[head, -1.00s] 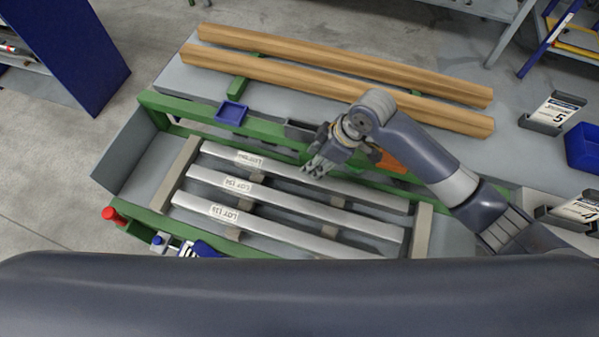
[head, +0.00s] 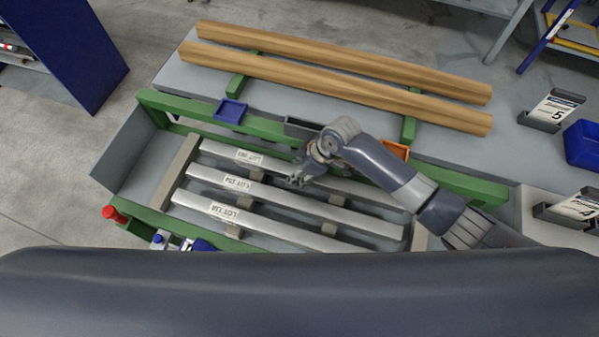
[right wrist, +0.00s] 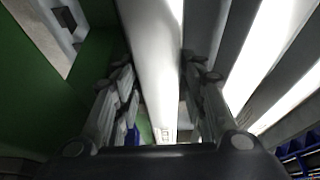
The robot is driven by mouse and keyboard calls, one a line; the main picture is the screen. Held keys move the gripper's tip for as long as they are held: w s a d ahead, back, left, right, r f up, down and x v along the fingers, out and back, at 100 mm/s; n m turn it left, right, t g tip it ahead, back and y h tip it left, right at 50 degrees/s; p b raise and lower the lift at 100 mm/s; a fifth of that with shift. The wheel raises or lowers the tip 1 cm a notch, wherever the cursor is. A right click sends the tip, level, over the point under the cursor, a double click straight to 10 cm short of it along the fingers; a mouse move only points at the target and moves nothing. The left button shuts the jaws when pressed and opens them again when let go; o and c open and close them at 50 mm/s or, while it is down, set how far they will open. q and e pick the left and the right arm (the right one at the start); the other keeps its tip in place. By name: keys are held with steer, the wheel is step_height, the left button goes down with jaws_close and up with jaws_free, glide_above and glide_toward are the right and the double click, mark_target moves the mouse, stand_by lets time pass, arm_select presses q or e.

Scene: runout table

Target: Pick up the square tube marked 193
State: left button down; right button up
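Three bright square tubes lie side by side on wooden-grey supports inside the green runout table (head: 265,128), each with a white lot label. The far tube (head: 215,149) has an upside-down label that seems to read 193, though it is small. The middle tube (head: 275,194) and near tube (head: 265,226) have labels too small to read surely. My right gripper (head: 297,181) is over the far tube's middle. In the right wrist view, the open right gripper (right wrist: 160,75) has a finger on each side of one tube (right wrist: 158,50); contact cannot be told. My left gripper is out of view.
Two long wooden beams (head: 340,72) lie on the grey surface behind. A blue tray (head: 230,111), a dark grey tray (head: 302,128) and an orange tray (head: 396,149) sit along the far green rail. A red button (head: 112,213) is at the near left corner.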

steer(key=shift+f, duration=0.2)
jaws_close()
steer(key=shift+w+r, duration=0.1)
steer(key=shift+r, duration=0.05)
steer(key=shift+a, duration=0.1)
